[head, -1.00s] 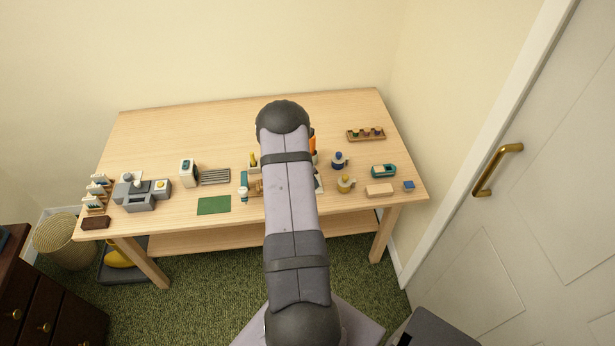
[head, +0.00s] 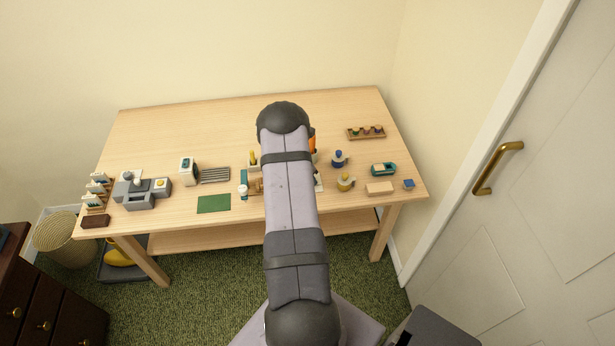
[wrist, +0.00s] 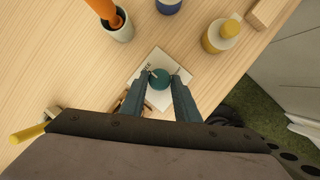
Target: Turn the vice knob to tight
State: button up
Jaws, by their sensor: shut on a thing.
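The vice knob is a round teal knob (wrist: 159,79) on a white card (wrist: 147,61) with small dark lettering, in the wrist view. A thin pale mark on the knob points towards the card's upper left, near the lettering. My gripper (wrist: 160,81) has its two teal fingers on either side of the knob and is shut on it. Part of a brown wooden piece shows left of the fingers, mostly hidden. In the head view my arm covers the knob and gripper; only a sliver of the white card (head: 319,183) shows right of the arm.
A white cup (wrist: 119,34) with an orange-handled tool, a yellow bottle (wrist: 221,36) and a blue bottle (wrist: 168,5) stand close to the knob. A yellow handle (wrist: 27,134) lies at left. The rear of the wooden table (head: 205,125) is clear.

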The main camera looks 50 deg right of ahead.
jog(key=shift+w+f, duration=0.1)
jog(key=m+g+b, duration=0.1)
jog(key=m+b, duration=0.2)
jog(key=shift+w+f, duration=0.15)
jog(key=m+g+y+b, duration=0.1)
jog(key=m+b, duration=0.2)
jog(key=shift+w+d+m, duration=0.1)
jog(key=shift+w+m, duration=0.05)
jog(key=shift+m, duration=0.25)
jog(key=shift+m+g+b, duration=0.5)
jog(key=shift+m+b, duration=0.4)
jog(key=shift+b, duration=0.15)
jog(key=shift+d+m+g+y+b, duration=0.15)
jog(key=shift+m+g+y+b, duration=0.15)
jog(key=shift+m+y+b, duration=0.75)
jog(key=shift+r+m+b, duration=0.25)
jog(key=shift+m+b, duration=0.55)
jog(key=shift+m, duration=0.45)
jog(key=o, duration=1)
jog(key=shift+o, duration=0.2)
